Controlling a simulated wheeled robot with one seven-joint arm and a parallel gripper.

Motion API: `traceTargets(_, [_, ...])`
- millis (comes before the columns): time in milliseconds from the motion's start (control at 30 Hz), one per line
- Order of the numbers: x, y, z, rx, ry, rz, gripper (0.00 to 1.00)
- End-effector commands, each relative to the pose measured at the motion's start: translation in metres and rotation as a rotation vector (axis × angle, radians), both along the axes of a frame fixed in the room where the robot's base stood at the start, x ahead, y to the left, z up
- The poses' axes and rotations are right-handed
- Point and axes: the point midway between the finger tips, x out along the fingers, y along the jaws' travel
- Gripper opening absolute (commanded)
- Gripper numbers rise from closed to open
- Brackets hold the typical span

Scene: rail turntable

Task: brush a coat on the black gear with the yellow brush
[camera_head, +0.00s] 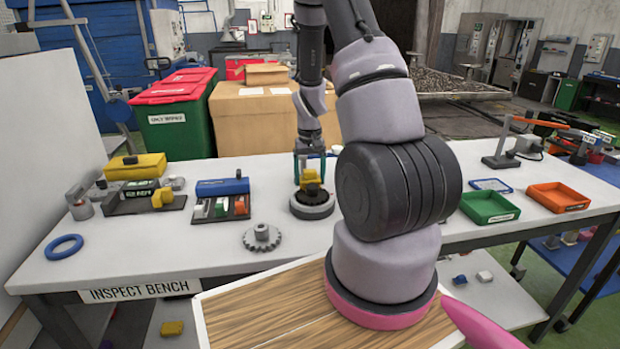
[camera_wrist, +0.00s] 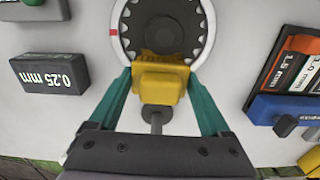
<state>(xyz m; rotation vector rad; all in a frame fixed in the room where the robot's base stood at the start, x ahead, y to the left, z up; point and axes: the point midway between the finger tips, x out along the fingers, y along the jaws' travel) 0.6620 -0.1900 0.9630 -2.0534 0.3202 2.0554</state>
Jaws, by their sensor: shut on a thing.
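My gripper (camera_head: 310,163) is over the bench, with its teal fingers shut on the yellow brush (camera_head: 310,178). In the wrist view the yellow brush (camera_wrist: 160,82) sits between the fingertips (camera_wrist: 160,74), its dark handle pointing back toward my palm. The black gear (camera_wrist: 165,28) lies on a round turntable (camera_wrist: 114,31) with a pale rim and a red mark. The brush head overlaps the near edge of the gear; I cannot tell whether it touches. In the head view the turntable (camera_head: 312,211) is partly hidden under the brush and gripper.
A grey gear (camera_head: 262,237) lies at the front of the bench. To the left are a blue gauge rack (camera_head: 222,187), a yellow block (camera_head: 135,167) and a blue ring (camera_head: 64,247). Green (camera_head: 489,208) and orange (camera_head: 558,197) trays stand right. A 0.25 mm block (camera_wrist: 48,73) lies beside the turntable.

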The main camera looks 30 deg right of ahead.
Motion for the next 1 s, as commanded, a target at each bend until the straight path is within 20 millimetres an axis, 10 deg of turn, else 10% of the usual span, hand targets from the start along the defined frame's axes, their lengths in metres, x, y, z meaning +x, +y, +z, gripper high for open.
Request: traceTargets(1000, [-0.0050, 0.0016, 0.0001, 0.000, -0.001, 0.001, 0.37])
